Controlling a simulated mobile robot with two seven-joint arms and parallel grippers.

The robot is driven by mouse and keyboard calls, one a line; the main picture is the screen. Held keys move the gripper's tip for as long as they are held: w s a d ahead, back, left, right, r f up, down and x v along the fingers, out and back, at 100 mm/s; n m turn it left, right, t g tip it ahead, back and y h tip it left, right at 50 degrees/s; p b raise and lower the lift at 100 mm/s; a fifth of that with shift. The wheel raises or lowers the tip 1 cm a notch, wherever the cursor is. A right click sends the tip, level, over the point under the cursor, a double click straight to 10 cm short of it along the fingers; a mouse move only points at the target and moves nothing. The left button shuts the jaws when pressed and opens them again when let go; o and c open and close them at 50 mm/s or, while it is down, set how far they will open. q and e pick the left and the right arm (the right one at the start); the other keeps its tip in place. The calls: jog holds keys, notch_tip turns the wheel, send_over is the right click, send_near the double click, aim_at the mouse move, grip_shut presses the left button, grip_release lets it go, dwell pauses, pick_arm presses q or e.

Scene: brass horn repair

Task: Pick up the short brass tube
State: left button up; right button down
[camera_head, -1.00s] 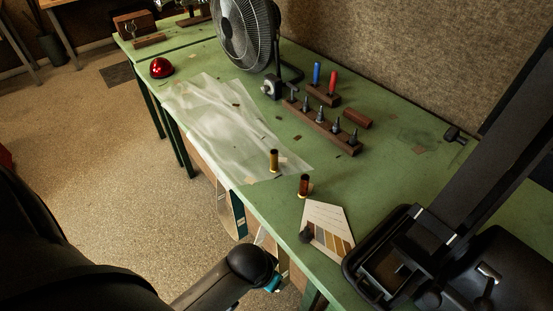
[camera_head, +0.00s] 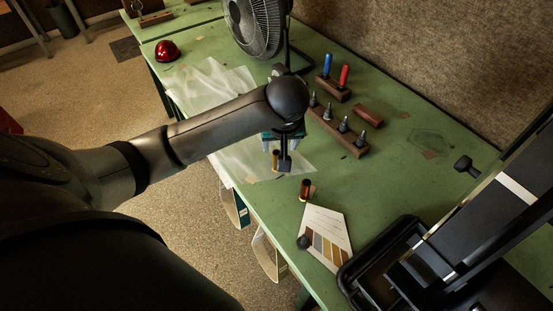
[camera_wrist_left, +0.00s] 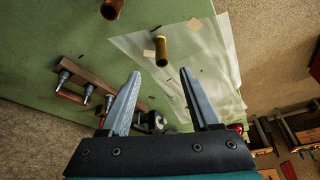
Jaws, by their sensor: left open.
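The short brass tube (camera_head: 275,159) stands upright near the front edge of the green bench, on the end of a clear plastic sheet (camera_head: 247,160). It also shows in the left wrist view (camera_wrist_left: 161,50), just beyond the fingertips and between their lines. My left gripper (camera_head: 281,150) is over the bench, pointing down, right beside or above the tube; the head view does not show the exact gap. In the left wrist view its two fingers (camera_wrist_left: 160,74) are apart with nothing between them. My right gripper is not in view.
A darker copper-brown tube (camera_head: 305,189) stands close by, also at the top of the left wrist view (camera_wrist_left: 112,8). A wooden rack (camera_head: 340,132) with several metal tips is behind. A fan (camera_head: 256,28), a colour card (camera_head: 326,236) and a black tray (camera_head: 352,268) surround the spot.

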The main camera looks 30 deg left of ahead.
aim_at(274, 152)
pick_arm(q)
jog(key=shift+n, duration=0.5)
jog(key=x, duration=0.3)
jog(key=a+b+x, duration=0.1)
jog(key=x, duration=0.2)
jog(key=w+a+x, duration=0.1)
jog(key=x, duration=0.2)
jog(key=shift+r+b, duration=0.1)
jog(key=shift+b, duration=0.3)
jog(key=shift+d+b+x, duration=0.15)
jog(key=shift+b+x, duration=0.15)
jog(key=shift+x, duration=1.05)
jog(key=shift+d+b+x, duration=0.2)
jog(key=shift+b+x, duration=0.05)
jog(key=shift+x, duration=1.1)
grip_shut()
jog(key=shift+y, duration=0.3)
